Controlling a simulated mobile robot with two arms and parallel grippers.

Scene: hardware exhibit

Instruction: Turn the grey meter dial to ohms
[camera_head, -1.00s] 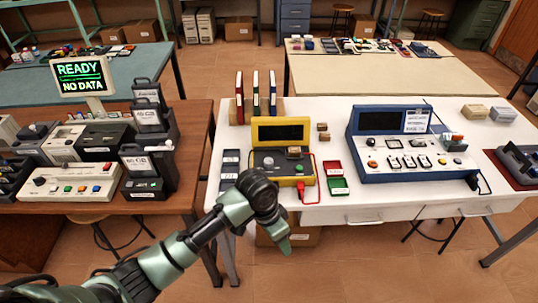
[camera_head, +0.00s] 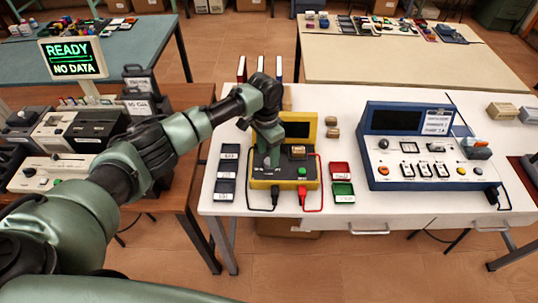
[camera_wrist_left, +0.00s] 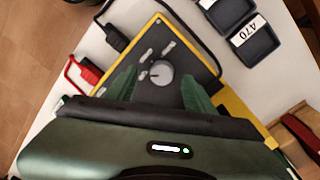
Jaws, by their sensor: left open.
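The meter is a yellow case with a dark front panel (camera_head: 287,171) and a raised dark screen (camera_head: 297,129). In the left wrist view its panel (camera_wrist_left: 178,50) carries a round light-grey dial (camera_wrist_left: 160,75) with small pale labels around it. My left gripper (camera_head: 266,162) points down over the meter's left part and hides the dial in the head view. In the wrist view my left gripper (camera_wrist_left: 158,79) is open, with one green finger on each side of the dial; I cannot tell whether they touch it. My right gripper is not in view.
Black and red plugs (camera_head: 302,198) with cables sit at the meter's front edge. Dark trays (camera_head: 226,172) lie left of it; red and green trays (camera_head: 342,191) lie right. A blue console (camera_head: 410,183) stands further right on the white table.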

